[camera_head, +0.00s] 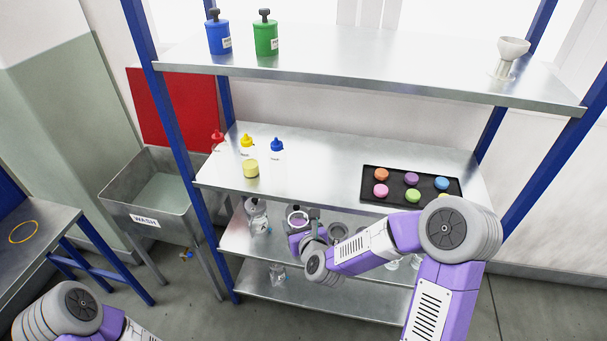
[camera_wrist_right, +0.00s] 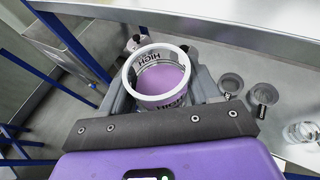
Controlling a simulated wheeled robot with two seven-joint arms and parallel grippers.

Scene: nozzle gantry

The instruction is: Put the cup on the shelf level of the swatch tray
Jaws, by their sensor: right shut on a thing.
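The cup (camera_wrist_right: 163,78) is a white-rimmed round vessel with purple inside and a dark "HIGH" label. My right gripper (camera_head: 299,231) is shut on it, with a finger on each side. In the head view the cup (camera_head: 297,215) shows at the lower shelf (camera_head: 235,238), below the front edge of the shelf above; whether it touches the surface I cannot tell. The black swatch tray (camera_head: 396,183) with several coloured pucks lies at the right of the middle shelf (camera_head: 325,160). My left gripper is out of view; only part of that arm shows at lower left.
On the middle shelf stand a yellow-capped bottle (camera_head: 247,146), a blue-capped bottle (camera_head: 277,150), a red-capped one (camera_head: 217,140) and a yellow jar (camera_head: 251,169). Bare shelf lies between them and the tray. The top shelf (camera_head: 380,65) overhangs.

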